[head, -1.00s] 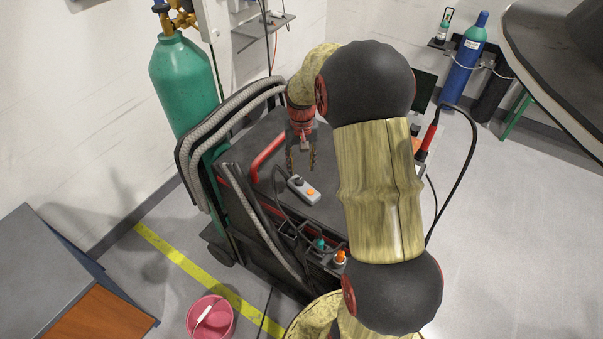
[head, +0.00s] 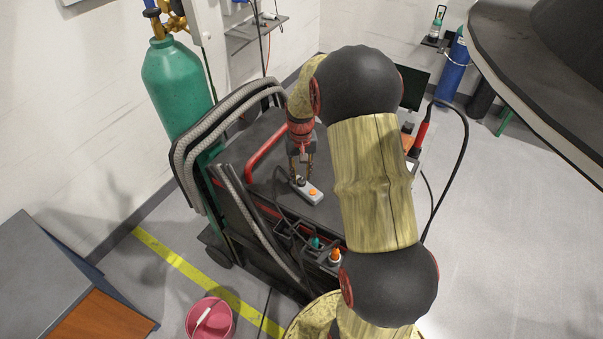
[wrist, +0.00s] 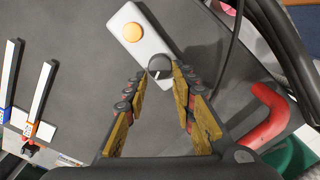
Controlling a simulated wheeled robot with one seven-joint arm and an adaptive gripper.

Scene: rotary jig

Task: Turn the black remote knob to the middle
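The grey remote (head: 309,190) lies on the dark top of the cart. In the wrist view the remote (wrist: 131,32) has an orange button and, at its near end, the black knob (wrist: 159,66) with a white pointer line. In the head view the knob (head: 301,180) is partly between the fingers. My gripper (head: 303,178) is pointed down at the knob end. In the wrist view its fingers (wrist: 159,80) are spread, one on each side of the knob, with gaps visible. I cannot tell how far above the remote the fingertips are.
A red handle (head: 266,150) curves along the cart's left edge, close to my gripper. Thick grey hoses (head: 215,122) and a green gas cylinder (head: 178,88) stand to the left. Bottles (head: 335,256) sit in a front holder. The cart top around the remote is mostly clear.

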